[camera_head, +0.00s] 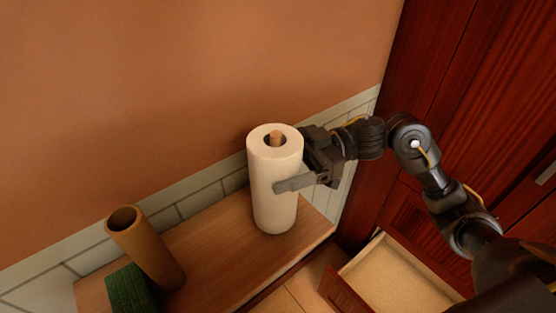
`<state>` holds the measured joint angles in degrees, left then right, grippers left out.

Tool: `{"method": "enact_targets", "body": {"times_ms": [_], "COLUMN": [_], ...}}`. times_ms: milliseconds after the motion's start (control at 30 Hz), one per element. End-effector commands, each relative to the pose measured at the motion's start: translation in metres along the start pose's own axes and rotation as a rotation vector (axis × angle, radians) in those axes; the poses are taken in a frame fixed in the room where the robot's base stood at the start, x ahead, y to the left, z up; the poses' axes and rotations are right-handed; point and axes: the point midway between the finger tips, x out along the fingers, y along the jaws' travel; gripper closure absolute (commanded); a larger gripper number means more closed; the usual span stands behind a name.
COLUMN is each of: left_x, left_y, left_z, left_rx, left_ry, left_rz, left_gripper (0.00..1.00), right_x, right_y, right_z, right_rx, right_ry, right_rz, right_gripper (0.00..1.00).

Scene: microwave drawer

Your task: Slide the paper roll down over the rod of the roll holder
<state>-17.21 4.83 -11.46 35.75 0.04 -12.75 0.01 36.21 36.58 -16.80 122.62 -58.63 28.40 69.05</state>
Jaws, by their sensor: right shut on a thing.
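The white paper roll (274,190) stands upright near the right end of the wooden counter. The tip of the wooden rod (277,139) of the roll holder shows inside the hole at the top of the roll, so the roll is around the rod. The base of the holder is hidden by the roll. My right gripper (290,182) is shut on the paper roll from its right side, with one finger across its front. The far finger is hidden. My left gripper is not in view.
A brown cardboard tube (147,248) and a green block-like thing (130,290) stand at the left of the counter (217,244). A tiled wall runs behind. An open drawer (395,280) lies below right, beside a tall red-brown cabinet (450,90).

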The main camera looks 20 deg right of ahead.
Motion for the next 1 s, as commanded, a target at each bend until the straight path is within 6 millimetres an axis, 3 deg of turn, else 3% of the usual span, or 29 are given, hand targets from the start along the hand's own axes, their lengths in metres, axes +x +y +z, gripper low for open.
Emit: {"method": "enact_targets", "body": {"times_ms": [467, 500, 633, 867, 1000], "left_x": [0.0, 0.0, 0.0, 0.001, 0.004], "left_y": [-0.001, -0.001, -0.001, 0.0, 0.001], "left_z": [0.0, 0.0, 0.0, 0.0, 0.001], "left_rx": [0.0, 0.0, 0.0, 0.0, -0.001], "left_ry": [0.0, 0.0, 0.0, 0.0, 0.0], "left_rz": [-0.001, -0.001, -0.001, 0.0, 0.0], "left_gripper": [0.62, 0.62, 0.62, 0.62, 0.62], "right_x": [0.0, 0.0, 0.0, -0.001, -0.013], "right_y": [0.0, 0.0, 0.0, 0.0, 0.001], "right_z": [0.0, 0.0, 0.0, 0.001, 0.003], "right_rx": [0.0, -0.001, 0.0, 0.0, 0.001], "right_ry": [0.0, 0.0, 0.0, -0.001, -0.003], "right_rz": [0.0, 0.0, 0.0, 0.0, 0.003], "right_gripper": [0.59, 0.17, 0.0, 0.0, 0.0]}}
